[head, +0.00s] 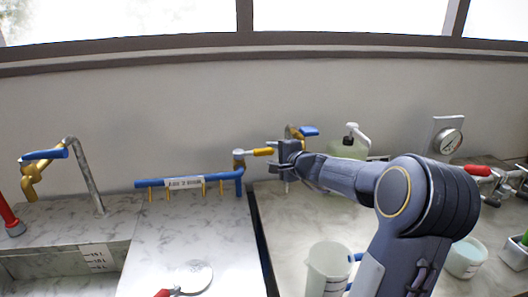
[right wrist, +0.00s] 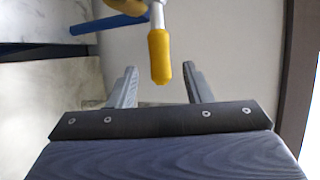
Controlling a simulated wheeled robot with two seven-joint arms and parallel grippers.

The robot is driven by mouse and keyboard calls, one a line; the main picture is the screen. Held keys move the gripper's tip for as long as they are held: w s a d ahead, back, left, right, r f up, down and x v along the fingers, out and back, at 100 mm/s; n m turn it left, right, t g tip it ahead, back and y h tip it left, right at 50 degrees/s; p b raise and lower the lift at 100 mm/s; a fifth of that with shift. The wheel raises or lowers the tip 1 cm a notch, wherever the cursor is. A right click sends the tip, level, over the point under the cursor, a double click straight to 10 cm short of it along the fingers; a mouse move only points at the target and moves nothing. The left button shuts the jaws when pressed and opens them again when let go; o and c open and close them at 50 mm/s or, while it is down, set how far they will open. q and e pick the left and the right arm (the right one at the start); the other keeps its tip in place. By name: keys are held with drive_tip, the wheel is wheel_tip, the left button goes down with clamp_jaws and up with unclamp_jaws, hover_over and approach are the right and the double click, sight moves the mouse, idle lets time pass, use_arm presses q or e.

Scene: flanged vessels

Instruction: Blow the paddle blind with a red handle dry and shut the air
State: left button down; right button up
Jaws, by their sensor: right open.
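The paddle blind (head: 193,277) is a pale round disc lying on the marble top at the bottom of the head view, its red handle (head: 162,293) partly cut off by the frame edge. The blue air pipe (head: 205,180) with a label and several yellow nozzles runs above the same top. Its valve has a yellow handle (head: 264,152) pointing right. My right gripper (head: 284,152) is open at the handle's tip. In the right wrist view the yellow handle (right wrist: 160,55) reaches between the open fingers (right wrist: 159,72), with gaps on both sides. My left gripper is not in view.
A tap with a blue lever (head: 42,155) and grey spout stands at left over a sink. Another blue lever (head: 309,131) is just behind my gripper.

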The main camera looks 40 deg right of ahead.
sight(268, 153)
drive_tip(key=p+x, duration=0.1)
drive_tip(key=x, duration=0.4)
drive_tip(key=shift+c, duration=0.3)
clamp_jaws()
